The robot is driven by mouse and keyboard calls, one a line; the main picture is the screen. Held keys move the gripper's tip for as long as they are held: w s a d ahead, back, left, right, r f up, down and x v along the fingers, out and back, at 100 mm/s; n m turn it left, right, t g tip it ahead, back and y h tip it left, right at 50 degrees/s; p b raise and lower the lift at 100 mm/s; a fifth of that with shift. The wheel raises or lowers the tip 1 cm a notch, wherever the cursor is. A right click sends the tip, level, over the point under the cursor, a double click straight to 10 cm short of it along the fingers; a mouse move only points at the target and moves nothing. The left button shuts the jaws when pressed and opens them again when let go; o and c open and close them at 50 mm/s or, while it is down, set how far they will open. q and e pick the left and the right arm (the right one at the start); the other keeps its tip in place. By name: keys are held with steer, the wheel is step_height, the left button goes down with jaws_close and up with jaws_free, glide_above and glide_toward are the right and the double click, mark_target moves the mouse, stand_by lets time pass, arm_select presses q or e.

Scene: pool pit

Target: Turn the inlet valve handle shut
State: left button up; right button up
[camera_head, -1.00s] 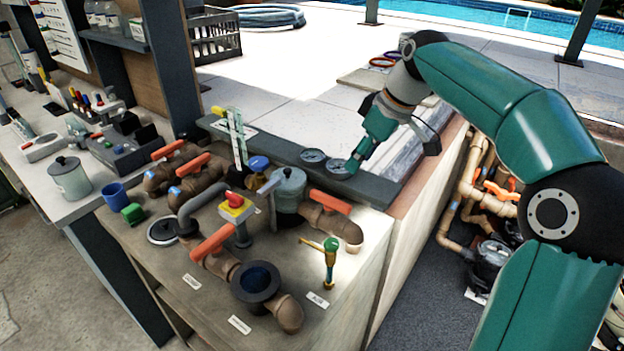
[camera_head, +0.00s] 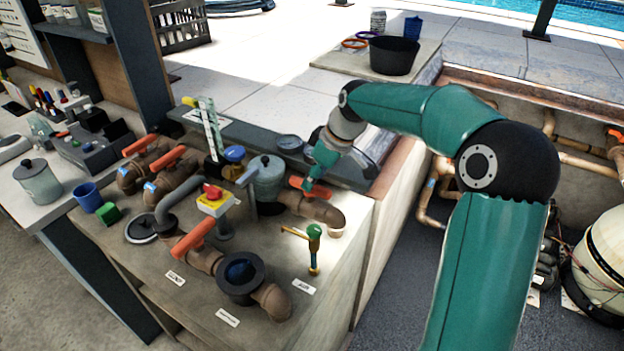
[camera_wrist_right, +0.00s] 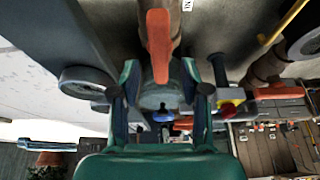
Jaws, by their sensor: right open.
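Several brown pipes with orange valve handles stand on the bench. My right gripper (camera_head: 309,185) is at the back-right orange handle (camera_head: 322,189), which lies along its pipe. In the right wrist view this handle (camera_wrist_right: 158,45) points up between the two spread teal fingers of the open gripper (camera_wrist_right: 160,72); I cannot tell if they touch it. A front orange handle (camera_head: 193,240) and two back-left orange handles (camera_head: 165,157) (camera_head: 139,145) stand apart from the gripper. White labels (camera_head: 303,286) on the bench are too small to read. My left gripper is out of view.
A grey lidded canister (camera_head: 267,178), a red-topped yellow switch (camera_head: 215,200) and a green-and-brass tap (camera_head: 314,245) stand close to the handle. Round gauges (camera_head: 290,143) sit on the grey ledge behind. A pit with pipes and a cream tank (camera_head: 604,262) lies to the right.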

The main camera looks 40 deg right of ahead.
steer(key=shift+x, duration=1.3)
steer(key=shift+w+r, duration=0.1)
jaws_close()
